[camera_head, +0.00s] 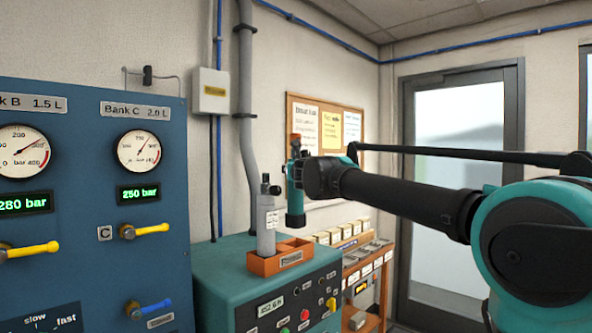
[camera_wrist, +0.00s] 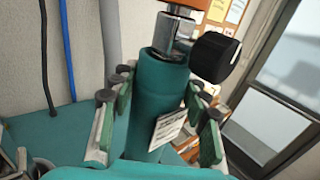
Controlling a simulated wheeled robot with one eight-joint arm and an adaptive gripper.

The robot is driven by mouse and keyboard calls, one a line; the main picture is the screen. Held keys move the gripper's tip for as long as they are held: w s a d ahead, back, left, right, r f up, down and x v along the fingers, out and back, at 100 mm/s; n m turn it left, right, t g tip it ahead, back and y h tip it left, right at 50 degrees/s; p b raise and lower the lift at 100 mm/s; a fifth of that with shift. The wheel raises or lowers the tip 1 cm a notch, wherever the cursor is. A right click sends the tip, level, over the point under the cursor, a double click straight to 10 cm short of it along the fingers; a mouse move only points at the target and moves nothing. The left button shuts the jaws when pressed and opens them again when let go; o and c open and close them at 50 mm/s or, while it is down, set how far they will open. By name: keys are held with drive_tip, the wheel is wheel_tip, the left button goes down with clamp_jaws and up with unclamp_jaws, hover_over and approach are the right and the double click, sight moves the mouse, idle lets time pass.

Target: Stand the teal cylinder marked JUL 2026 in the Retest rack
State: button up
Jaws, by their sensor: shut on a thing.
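A teal cylinder (camera_wrist: 160,90) with a metal neck and black valve knob (camera_wrist: 215,57) fills the space between the green-padded fingers of my gripper (camera_wrist: 155,118) in the wrist view. My gripper is shut on it. A white tag hangs on its side, too small to read. In the head view the upright teal body (camera_head: 295,210) is at the end of my arm, near the orange rack (camera_head: 282,262) and apparently above its right part. The rack's label is too small to read. A grey cylinder (camera_head: 266,228) stands in the rack's left part.
The rack sits on a teal bench unit (camera_head: 235,270) with buttons and a display. A blue gauge panel (camera_head: 95,180) with yellow and blue levers stands at left. A wooden shelf (camera_head: 365,265) with several boxes is behind at right. A grey pipe (camera_head: 246,110) runs up the wall.

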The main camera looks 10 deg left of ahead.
sight(297, 201)
drive_tip(key=shift+f, duration=5.2)
drive_tip(key=o, duration=1.5)
drive_tip(key=v, duration=1.2)
drive_tip(key=shift+d, duration=0.1)
